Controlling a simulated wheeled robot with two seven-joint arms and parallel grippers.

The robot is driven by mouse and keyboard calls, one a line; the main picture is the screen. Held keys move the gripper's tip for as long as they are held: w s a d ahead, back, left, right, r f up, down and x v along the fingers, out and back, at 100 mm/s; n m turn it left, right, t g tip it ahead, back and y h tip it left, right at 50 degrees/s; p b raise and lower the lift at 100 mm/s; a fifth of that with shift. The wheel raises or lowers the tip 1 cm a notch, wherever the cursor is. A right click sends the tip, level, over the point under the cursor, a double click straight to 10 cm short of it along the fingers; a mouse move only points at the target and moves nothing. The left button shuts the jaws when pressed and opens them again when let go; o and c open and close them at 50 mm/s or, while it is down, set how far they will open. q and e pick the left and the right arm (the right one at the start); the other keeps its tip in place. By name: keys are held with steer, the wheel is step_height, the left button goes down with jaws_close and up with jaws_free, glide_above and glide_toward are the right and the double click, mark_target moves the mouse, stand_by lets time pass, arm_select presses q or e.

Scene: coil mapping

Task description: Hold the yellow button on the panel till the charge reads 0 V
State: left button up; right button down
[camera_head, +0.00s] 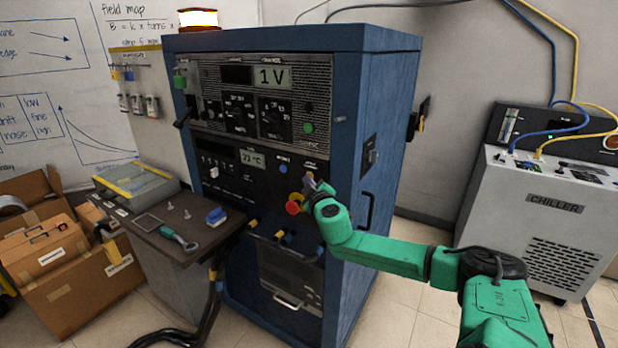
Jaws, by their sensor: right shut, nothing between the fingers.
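The panel (230,178) is on the front of a tall blue cabinet. Its upper display (270,77) reads 1 V. My right gripper (309,183) is shut with its tips at the right side of the lower panel, just above a red knob (293,207). My left gripper is not in view.
A small blue button (283,169) is left of my right gripper, and a green one (308,128) is above. A side shelf (190,245) with small tools stands left. A chiller (540,220) stands at the right. Cardboard boxes (75,290) lie lower left.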

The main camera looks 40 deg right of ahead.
steer(key=shift+a, duration=0.1)
steer(key=shift+s+a, duration=0.25)
steer(key=shift+a, duration=0.4)
steer(key=shift+a+p, duration=0.1)
steer(key=shift+p, duration=0.2)
steer(key=a, duration=0.2)
steer(key=s+a+p, duration=0.1)
steer(key=a, duration=0.1)
steer(key=shift+s+a, duration=0.2)
steer(key=shift+a, duration=0.1)
